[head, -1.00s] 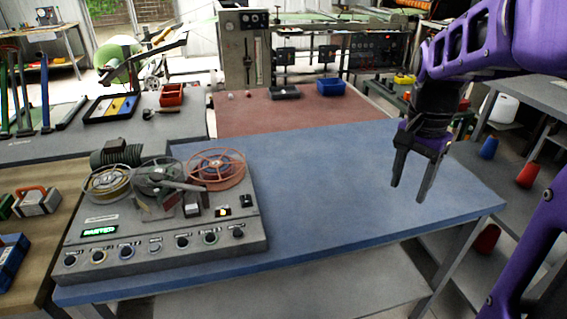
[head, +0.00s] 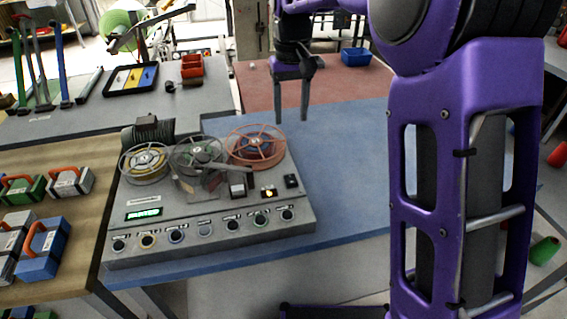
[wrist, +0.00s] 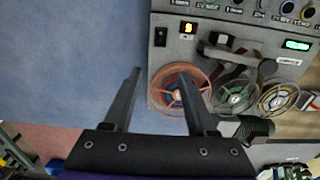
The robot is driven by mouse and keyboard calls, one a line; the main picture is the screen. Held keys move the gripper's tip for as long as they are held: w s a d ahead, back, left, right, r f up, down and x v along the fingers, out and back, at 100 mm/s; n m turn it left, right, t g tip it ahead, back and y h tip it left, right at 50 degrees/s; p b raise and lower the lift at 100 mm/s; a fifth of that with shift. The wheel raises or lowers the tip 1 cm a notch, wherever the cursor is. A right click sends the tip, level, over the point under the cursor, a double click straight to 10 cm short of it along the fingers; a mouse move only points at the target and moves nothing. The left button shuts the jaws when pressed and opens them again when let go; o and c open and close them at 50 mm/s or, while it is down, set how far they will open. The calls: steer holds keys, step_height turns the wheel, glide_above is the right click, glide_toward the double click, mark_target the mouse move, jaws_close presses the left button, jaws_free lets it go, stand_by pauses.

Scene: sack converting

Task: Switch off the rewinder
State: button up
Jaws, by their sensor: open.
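The rewinder (head: 215,232) is a grey console on the blue table, with several reels on top and a row of round knobs along its front. A green lit display (head: 143,213) is at its left. A small orange-lit window (head: 269,193) and a black switch (head: 291,181) are at its right; the switch's position is too small to read. In the wrist view the black switch (wrist: 160,36) lies beyond my fingertips. My gripper (head: 291,119) is open and empty, pointing down behind the red reel (head: 255,147). In the wrist view one finger overlaps that reel; I see no contact.
The blue table (head: 350,160) is clear right of the rewinder. A red surface (head: 335,95) adjoins behind, with a blue bin (head: 355,57). Toolboxes (head: 42,250) stand on the wooden bench at left. A motor (head: 150,130) sits behind the reels.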

mark_target(290, 176)
step_height(290, 176, down, 17)
steer(key=shift+f+b, duration=0.2)
steer(key=shift+b, duration=0.7)
jaws_close()
